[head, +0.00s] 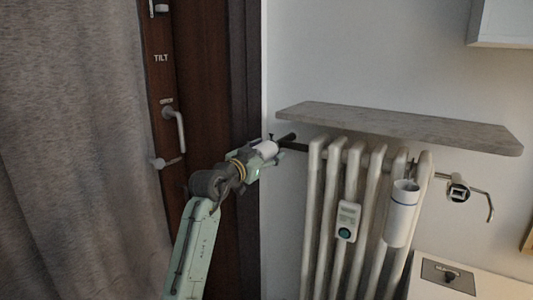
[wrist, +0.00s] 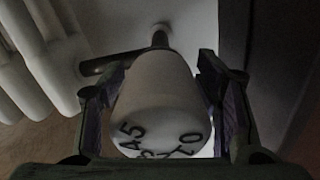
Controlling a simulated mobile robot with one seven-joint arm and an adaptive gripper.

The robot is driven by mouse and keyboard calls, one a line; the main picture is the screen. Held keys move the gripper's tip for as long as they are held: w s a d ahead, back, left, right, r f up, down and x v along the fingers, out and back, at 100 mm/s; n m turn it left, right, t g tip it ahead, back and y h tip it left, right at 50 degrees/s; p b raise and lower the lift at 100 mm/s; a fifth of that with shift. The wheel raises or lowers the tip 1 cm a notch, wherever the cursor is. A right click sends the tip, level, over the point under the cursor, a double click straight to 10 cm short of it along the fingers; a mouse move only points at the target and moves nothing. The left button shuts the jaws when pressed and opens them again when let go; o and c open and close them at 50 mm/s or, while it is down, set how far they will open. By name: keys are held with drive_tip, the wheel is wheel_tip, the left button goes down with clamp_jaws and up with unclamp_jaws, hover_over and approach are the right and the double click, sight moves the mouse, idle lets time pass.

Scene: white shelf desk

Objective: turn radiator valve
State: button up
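The radiator valve knob is white and rounded, with dark numbers on its end. In the wrist view the knob (wrist: 160,95) fills the middle, its end towards the camera and its stem behind it. My gripper (wrist: 160,90) has one finger on each side of the knob, very close to its sides. I cannot tell whether the fingers press on it. In the head view my gripper (head: 272,147) is at the upper left of the radiator (head: 335,200), around the white knob (head: 265,149). The fingers are partly hidden there.
A grey shelf (head: 400,125) lies just above the radiator. A meter (head: 347,221) and a white cylinder (head: 402,213) are on the radiator's front. A door with a handle (head: 176,130) and a curtain (head: 75,150) are to the left. A white cabinet (head: 465,285) stands at lower right.

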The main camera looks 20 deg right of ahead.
drive_tip(key=c, duration=0.8)
drive_tip(key=shift+c, duration=0.2)
drive_tip(key=n+p, duration=0.2)
drive_tip(key=n, duration=0.1)
drive_tip(key=shift+d+r+n, duration=0.1)
drive_tip(key=shift+n, duration=0.3)
drive_tip(key=n+p, duration=0.2)
drive_tip(key=n, duration=0.2)
drive_tip(key=shift+s+n+p, duration=0.1)
drive_tip(key=shift+n+p, duration=0.25)
drive_tip(key=shift+n, duration=0.05)
drive_tip(key=o, duration=1.1)
drive_tip(key=shift+o, duration=0.2)
